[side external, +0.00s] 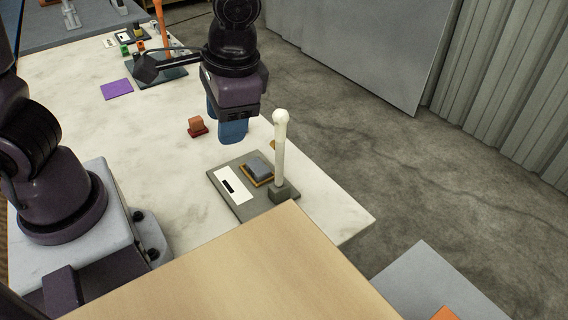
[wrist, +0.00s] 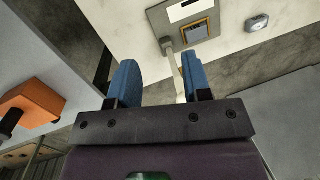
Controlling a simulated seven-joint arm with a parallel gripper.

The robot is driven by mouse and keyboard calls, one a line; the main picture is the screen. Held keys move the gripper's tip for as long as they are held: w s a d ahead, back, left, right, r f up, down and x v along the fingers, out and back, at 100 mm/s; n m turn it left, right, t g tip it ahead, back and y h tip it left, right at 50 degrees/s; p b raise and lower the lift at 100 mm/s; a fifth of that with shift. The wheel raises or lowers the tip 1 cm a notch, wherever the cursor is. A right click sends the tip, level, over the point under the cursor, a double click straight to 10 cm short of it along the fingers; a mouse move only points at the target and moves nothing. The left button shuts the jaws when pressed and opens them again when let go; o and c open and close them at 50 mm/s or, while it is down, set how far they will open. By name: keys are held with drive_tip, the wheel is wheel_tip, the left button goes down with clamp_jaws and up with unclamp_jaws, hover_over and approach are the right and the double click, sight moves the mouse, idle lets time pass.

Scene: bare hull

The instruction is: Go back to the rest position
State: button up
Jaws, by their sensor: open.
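My gripper (side external: 226,124) hangs above the marble-patterned table, its blue fingers pointing down. In the wrist view my gripper (wrist: 158,66) shows its two blue fingers apart, with nothing held between them. Below and to the right of it in the side view is a dark grey board (side external: 228,170) with a white card, a grey block (side external: 259,166) in an orange-edged frame, and an upright white post (side external: 281,150) with a round top. The board also shows at the top of the wrist view (wrist: 160,15). The rest position itself is not marked in view.
A small reddish-orange block (side external: 197,126) stands left of my gripper. A purple square (side external: 117,89) lies further back, near a second dark board with an orange post (side external: 161,24). A wooden surface (side external: 235,270) fills the near foreground. Open floor lies to the right.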

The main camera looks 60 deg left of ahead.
drive_tip(key=s+a+r+n+t+h, duration=0.1)
drive_tip(key=s+a+r+t+h, duration=0.1)
drive_tip(key=s+a+r+t, duration=0.4)
wheel_tip(320, 180, up, 4)
drive_tip(key=shift+a+r+n+t, duration=0.1)
drive_tip(key=shift+a+n+t, duration=0.2)
drive_tip(key=shift+n, duration=0.1)
idle(1.0)
